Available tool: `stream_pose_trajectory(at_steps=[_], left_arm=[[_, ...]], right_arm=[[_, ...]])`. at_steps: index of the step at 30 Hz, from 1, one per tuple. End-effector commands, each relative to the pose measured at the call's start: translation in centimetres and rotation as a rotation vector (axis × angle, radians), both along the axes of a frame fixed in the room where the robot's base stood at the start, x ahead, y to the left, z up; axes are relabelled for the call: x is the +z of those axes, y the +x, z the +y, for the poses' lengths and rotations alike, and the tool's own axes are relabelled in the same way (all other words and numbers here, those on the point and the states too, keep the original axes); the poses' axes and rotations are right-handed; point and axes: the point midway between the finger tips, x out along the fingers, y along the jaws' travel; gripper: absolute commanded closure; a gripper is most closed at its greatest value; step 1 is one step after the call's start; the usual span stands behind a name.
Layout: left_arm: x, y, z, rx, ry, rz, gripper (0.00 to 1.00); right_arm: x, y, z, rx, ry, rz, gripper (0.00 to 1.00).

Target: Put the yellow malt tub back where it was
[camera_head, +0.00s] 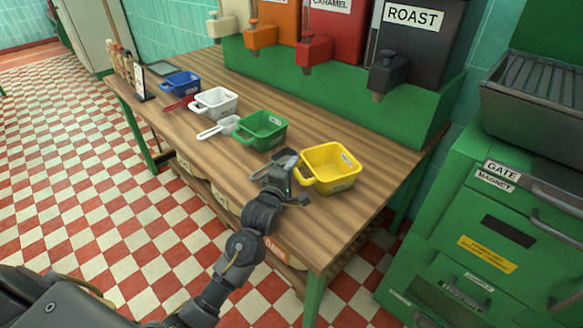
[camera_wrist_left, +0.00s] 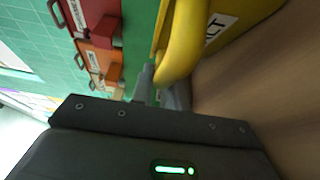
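The yellow malt tub (camera_head: 330,186) is at the near right end of the wooden table, upright, with a label on its side. I cannot tell whether it rests on the wood or hangs just above it. My left gripper (camera_head: 297,178) is at the tub's left side, at its handle. In the left wrist view, the yellow handle (camera_wrist_left: 182,48) runs down between the two close-set grey fingers (camera_wrist_left: 163,88), which look shut on it. The tub's label (camera_wrist_left: 217,27) shows partly there. My right gripper is out of view.
Green (camera_head: 263,146), white (camera_head: 214,116) and blue (camera_head: 183,84) tubs stand in a row on the table (camera_head: 345,225), with scoops beside them. Dispensers, including a black ROAST one (camera_head: 410,45), line the back. A green cabinet (camera_head: 480,230) stands at right.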

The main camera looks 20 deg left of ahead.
Motion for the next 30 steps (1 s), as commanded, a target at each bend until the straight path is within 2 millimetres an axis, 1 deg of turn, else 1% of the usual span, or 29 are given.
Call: stream_pose_trajectory(at_steps=[1,5,12,16,20,23,27,30], left_arm=[[0.0,0.0,0.0,0.000,0.000,0.001,0.79],[0.0,0.0,0.0,0.000,0.000,0.001,0.62],[0.0,0.0,0.0,0.000,0.000,0.001,0.62],[0.4,-0.2,0.0,-0.001,0.001,0.000,0.62],[0.2,-2.2,0.0,-0.001,-0.002,0.001,0.62],[0.1,-4.4,0.0,-0.001,-0.001,0.003,0.62],[0.1,-7.4,0.0,-0.001,-0.001,0.002,0.62],[0.2,-9.2,0.0,0.000,-0.001,0.002,0.62]], right_arm=[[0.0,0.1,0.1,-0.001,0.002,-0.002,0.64],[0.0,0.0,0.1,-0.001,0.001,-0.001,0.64],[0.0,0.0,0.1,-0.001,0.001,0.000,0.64],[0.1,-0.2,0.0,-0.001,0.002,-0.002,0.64],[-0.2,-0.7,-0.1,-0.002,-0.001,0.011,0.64],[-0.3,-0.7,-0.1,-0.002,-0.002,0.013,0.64],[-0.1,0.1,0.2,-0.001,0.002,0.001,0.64],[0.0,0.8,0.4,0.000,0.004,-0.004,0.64]])
